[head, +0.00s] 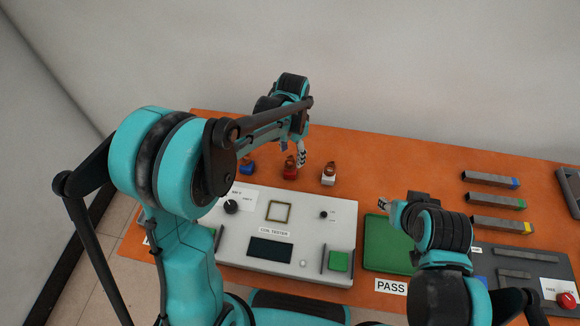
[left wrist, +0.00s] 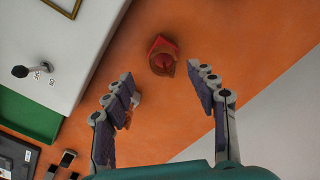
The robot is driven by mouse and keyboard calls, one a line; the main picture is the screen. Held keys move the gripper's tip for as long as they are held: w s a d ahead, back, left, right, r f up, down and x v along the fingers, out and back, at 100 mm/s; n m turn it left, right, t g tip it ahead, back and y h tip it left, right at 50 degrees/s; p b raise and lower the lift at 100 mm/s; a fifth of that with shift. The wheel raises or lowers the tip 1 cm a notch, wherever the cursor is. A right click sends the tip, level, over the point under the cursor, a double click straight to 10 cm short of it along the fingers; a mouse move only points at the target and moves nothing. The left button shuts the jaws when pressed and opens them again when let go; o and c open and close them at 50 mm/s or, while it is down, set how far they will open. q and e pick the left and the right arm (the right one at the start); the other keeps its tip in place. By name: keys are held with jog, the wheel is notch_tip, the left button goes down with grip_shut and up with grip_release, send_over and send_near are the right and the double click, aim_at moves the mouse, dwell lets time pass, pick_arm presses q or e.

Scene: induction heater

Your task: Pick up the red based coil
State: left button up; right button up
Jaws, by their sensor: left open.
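The red based coil (head: 290,172) stands on the orange table behind the coil tester, between a blue based coil (head: 247,167) and a white based coil (head: 328,176). My left gripper (head: 292,152) is open and empty, reaching over the table close to the red based coil. In the left wrist view the red based coil (left wrist: 163,55) lies just beyond the gap between the two spread fingertips (left wrist: 163,82), not touching them. A copper-coloured bit shows behind the left-hand finger there, mostly hidden. My right gripper (head: 384,204) is over the green tray, its jaws too small to judge.
The grey coil tester (head: 335,215) stands in front of the coils. A green tray (head: 378,255) with a PASS label is to its right. Several grey bars with coloured ends (head: 490,180) lie at the right. Bare orange table surrounds the coils.

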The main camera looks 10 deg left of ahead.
aim_at(290, 161)
pick_arm(q)
jog(key=shift+f, duration=0.7)
jog(key=f+b, duration=0.2)
jog(key=f, duration=0.1)
jog(key=f+b, duration=0.1)
jog(key=f, duration=0.1)
jog(key=shift+w+a+f, duration=0.1)
jog(key=shift+a+f, duration=0.05)
jog(key=shift+a, duration=0.1)
jog(key=shift+c, duration=0.6)
grip_shut()
